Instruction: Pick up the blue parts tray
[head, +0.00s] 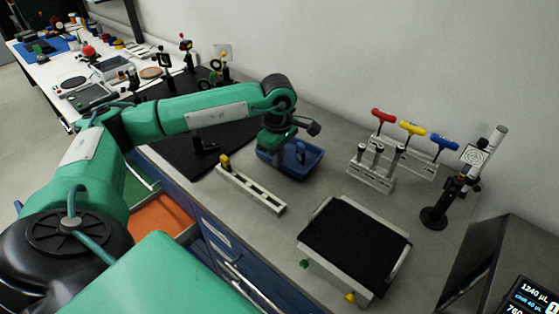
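The blue parts tray (312,155) sits on the grey bench top in the middle of the head view. Its left and back parts are hidden by my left arm's end. My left gripper (287,148) is directly above the tray and points down at it. The wrist covers its fingers, so I cannot see whether they are open or touch the tray. A small dark part (301,152) shows at the inside of the tray; I cannot tell what it is. My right gripper is not in view.
A pale slotted rail (262,195) lies just in front of the tray. A black-topped platform (352,242) stands to the right front. An open orange drawer (160,218) is below the bench edge.

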